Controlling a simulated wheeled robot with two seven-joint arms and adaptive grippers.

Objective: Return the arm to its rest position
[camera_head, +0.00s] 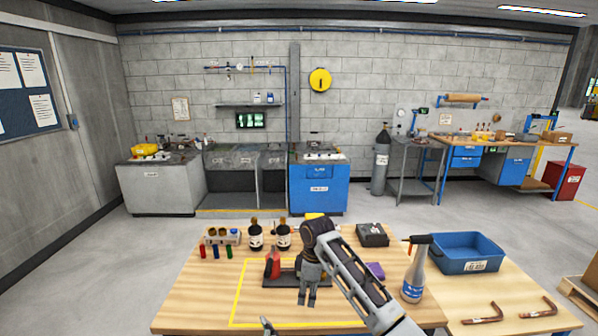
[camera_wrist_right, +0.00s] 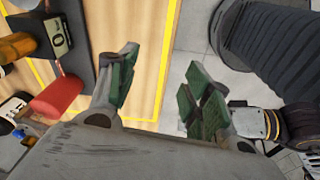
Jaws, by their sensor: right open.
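My right arm reaches in from the lower right in the head view. Its right gripper (camera_head: 308,298) points down over the front part of the wooden table (camera_head: 205,290), just in front of a dark fixture with a red part (camera_head: 273,265). In the right wrist view the right gripper (camera_wrist_right: 160,95) has its green-padded fingers apart, with nothing between them. A small grey tip, seemingly of my left gripper (camera_head: 267,325), shows at the bottom edge; the rest is out of frame. Two bent copper tubes (camera_head: 487,316) (camera_head: 540,308) lie at the table's right front.
A spray bottle (camera_head: 413,275) stands right of my right arm, before a blue bin (camera_head: 468,252). Dark bottles (camera_head: 256,236) and small coloured cylinders (camera_head: 203,251) stand at the back left. A yellow outline (camera_head: 236,300) marks the front; its left part is clear.

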